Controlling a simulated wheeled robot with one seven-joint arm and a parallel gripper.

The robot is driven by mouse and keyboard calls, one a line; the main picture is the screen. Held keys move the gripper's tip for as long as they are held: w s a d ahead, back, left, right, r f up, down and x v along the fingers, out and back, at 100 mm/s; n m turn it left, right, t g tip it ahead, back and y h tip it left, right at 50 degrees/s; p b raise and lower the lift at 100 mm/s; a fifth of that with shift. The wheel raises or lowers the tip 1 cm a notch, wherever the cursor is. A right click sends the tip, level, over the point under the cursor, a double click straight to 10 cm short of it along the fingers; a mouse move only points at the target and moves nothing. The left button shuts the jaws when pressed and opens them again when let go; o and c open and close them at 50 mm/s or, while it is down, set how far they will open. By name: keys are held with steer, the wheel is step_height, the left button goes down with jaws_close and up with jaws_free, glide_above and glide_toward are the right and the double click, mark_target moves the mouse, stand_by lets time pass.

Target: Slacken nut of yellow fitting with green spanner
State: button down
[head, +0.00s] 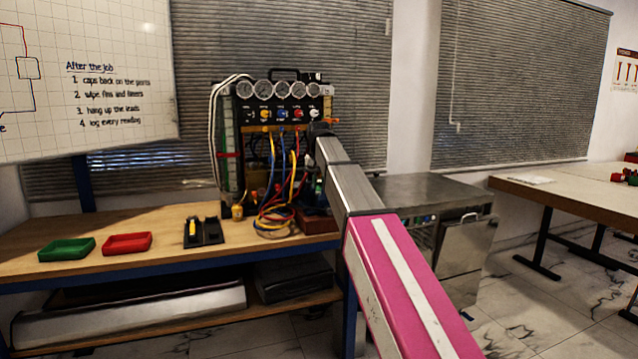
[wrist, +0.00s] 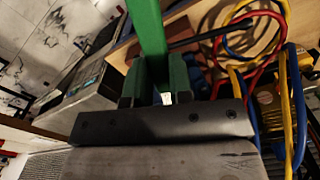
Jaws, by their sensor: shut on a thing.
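The green spanner (wrist: 147,32) shows in the wrist view as a green bar running up out of the picture from between my fingers. My gripper (wrist: 163,82) is shut on it. The spanner's far end is out of that view. In the head view my arm hides the gripper, and I cannot make out the spanner there. The yellow fitting (head: 265,114) appears to be the yellow one in the row of coloured fittings below the gauges on the rig (head: 280,100). Its nut is too small to make out. I cannot tell whether the spanner touches any nut.
Coloured hoses (head: 275,215) hang from the rig and loop on the bench (head: 80,262); they also lie close beside my gripper in the wrist view. A green tray (head: 66,250), a red tray (head: 127,243) and a black holder (head: 205,234) stand left. A metal cabinet (head: 440,190) stands right.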

steer(key=shift+s+r, duration=0.1)
steer(key=shift+r, duration=0.05)
steer(key=shift+r, duration=2.15)
